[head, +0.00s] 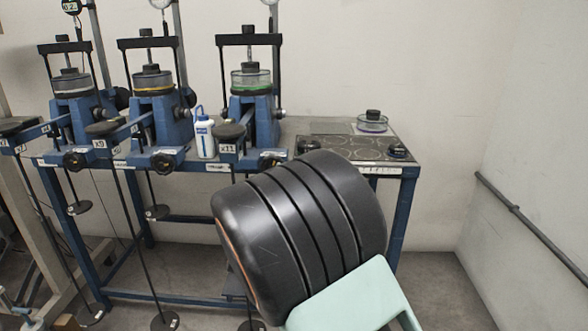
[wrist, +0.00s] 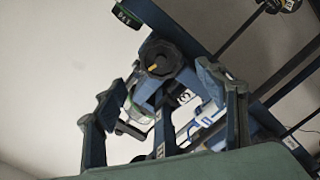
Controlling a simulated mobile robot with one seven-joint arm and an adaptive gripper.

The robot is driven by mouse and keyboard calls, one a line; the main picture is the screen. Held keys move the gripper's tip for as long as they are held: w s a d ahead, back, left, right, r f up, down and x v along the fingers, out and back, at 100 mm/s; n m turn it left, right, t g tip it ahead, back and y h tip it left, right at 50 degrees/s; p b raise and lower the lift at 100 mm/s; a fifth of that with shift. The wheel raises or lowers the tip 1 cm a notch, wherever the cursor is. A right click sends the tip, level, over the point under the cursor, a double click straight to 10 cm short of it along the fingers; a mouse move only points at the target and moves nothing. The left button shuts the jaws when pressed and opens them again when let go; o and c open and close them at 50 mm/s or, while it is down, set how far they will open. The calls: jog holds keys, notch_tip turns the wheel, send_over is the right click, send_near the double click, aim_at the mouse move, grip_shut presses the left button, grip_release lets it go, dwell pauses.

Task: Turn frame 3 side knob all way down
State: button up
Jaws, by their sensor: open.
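Frame 3 (head: 258,108) is the rightmost blue lever frame on the bench, with a green-ringed cell. A small dark knob (head: 279,113) shows at its right side; its turned position is too small to read. In the wrist view, a black lobed knob (wrist: 160,59) with a yellow mark sits on the blue frame, beyond the fingertips. I cannot tell whether it is the same knob. My gripper (wrist: 163,95) is open, its two dark fingers apart with nothing between their tips. In the head view my arm hides it and part of frame 3's front.
Two similar frames (head: 153,105) stand to the left, with hanging rods and weights below. A white bottle (head: 205,138) stands left of frame 3. Floor at the right is free; a pipe (head: 530,225) runs along the wall.

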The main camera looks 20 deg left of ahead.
jog(key=x, duration=0.9)
jog(key=shift+w+a+b, duration=0.15)
jog(key=shift+w+b, duration=0.2)
jog(key=shift+w, duration=0.05)
jog(key=shift+c, duration=0.2)
jog(key=shift+s, duration=0.15)
jog(key=c, duration=1.5)
